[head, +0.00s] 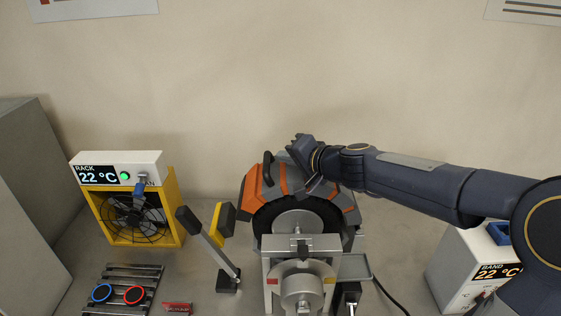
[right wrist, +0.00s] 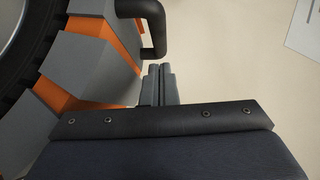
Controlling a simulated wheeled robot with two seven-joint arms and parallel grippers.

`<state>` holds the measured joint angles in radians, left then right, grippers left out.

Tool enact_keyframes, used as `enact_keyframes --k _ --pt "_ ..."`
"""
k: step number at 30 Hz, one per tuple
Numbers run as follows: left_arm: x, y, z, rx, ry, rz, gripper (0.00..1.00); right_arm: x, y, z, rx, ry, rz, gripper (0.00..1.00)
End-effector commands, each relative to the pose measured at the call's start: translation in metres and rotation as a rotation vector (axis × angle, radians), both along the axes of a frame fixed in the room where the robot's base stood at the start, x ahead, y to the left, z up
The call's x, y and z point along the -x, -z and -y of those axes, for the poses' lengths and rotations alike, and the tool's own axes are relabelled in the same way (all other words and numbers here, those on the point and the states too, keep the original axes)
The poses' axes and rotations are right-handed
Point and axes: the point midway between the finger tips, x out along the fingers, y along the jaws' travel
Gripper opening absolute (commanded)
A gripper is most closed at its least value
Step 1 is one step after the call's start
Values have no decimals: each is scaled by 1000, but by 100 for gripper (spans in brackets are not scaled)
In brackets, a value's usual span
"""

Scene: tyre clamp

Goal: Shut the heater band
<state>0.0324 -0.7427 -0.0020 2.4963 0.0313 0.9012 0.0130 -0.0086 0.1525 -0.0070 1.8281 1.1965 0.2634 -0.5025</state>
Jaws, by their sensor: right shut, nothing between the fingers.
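The heater band (head: 254,190), made of grey and orange segments, lies over the top of the black tyre (head: 268,218). Its black handle (head: 268,166) stands up on the upper left of the band. In the right wrist view the band (right wrist: 90,60) fills the left side, and the handle (right wrist: 153,30) is at the top. My right gripper (head: 298,143) is over the top of the band, right of the handle. Its fingers (right wrist: 160,84) are together and empty, apart from the handle in the picture. My arm hides part of the band. My left gripper is not in view.
A silver clamp stand (head: 273,255) stands in front of the tyre. A yellow fan heater (head: 172,215) reading 22 °C is at left, with a lever (head: 205,240) to its right. A rack (head: 122,275) lies front left. The band's control box (head: 462,270) is at right.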

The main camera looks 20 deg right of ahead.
Motion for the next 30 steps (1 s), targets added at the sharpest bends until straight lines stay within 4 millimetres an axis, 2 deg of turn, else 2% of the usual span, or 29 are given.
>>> enact_keyframes --k 6,17,23,24,30 --pt "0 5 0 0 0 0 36 -4 9 -14 1 0 0 0" --pt "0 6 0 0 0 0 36 -4 10 -16 0 0 0 0" --pt "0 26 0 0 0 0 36 -6 27 -26 2 -5 0 0" --pt "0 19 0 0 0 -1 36 -6 20 -24 1 -2 0 0" --pt "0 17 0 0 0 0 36 -6 19 -23 2 -1 -2 0"
